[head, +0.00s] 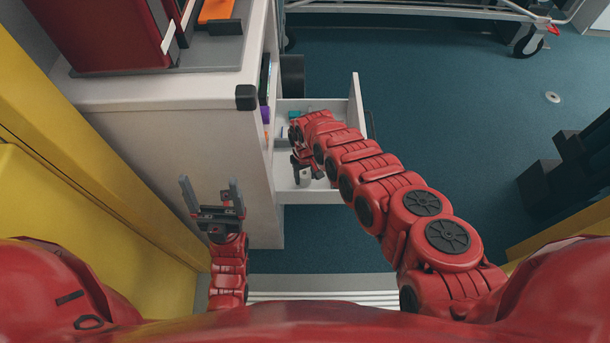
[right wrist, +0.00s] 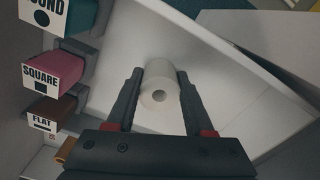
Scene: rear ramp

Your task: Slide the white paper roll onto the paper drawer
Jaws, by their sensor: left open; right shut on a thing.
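The white paper roll (head: 305,178) shows at the open white drawer (head: 328,197) in the head view, partly hidden by my right gripper (head: 298,168). My left gripper (head: 209,190) is open and empty, pointing up beside the cabinet, away from the drawer.
The white cabinet (head: 190,135) stands left of the drawer, with red items (head: 112,35) on top. In the right wrist view, coloured blocks with labels, including "SQUARE" (right wrist: 42,77) and "FLAT" (right wrist: 42,121), line the left side.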

